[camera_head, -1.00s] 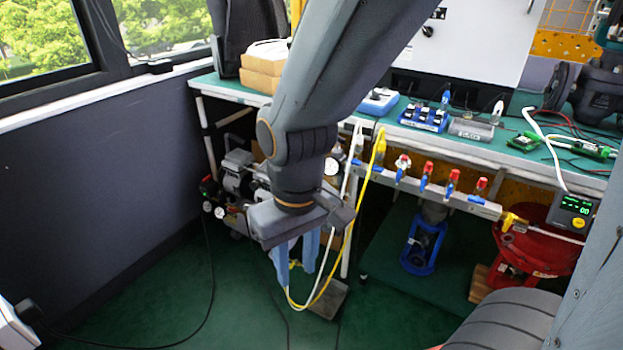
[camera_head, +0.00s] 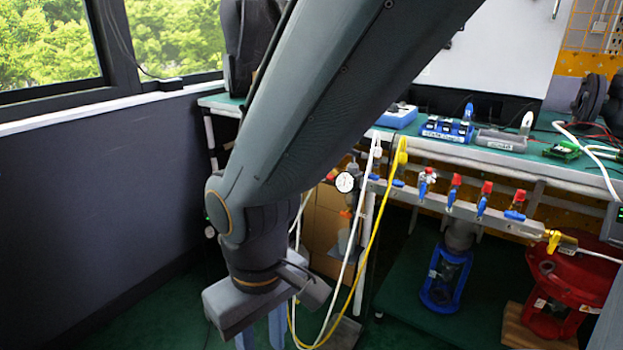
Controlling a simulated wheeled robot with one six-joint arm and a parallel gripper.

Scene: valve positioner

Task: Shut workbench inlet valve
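A grey manifold rail (camera_head: 470,213) runs along the front of the workbench (camera_head: 520,168). It carries several small valves with red caps and blue handles, such as one at the middle (camera_head: 452,190). A yellow-handled valve (camera_head: 554,241) sits at the rail's right end, with a pale hose leading right from it. A round white gauge (camera_head: 345,182) is at the left end. I cannot tell which valve is the inlet. My gripper (camera_head: 260,335) points down at the lower left, well apart from the valves. Its blue fingers are spread with nothing seen between them; the tips are cut off.
White and yellow hoses (camera_head: 376,215) hang in a loop beside my gripper. A blue-framed unit (camera_head: 445,278) and a red one (camera_head: 560,290) stand under the bench. A dark wall (camera_head: 90,210) with windows is at the left. Green floor shows at the bottom.

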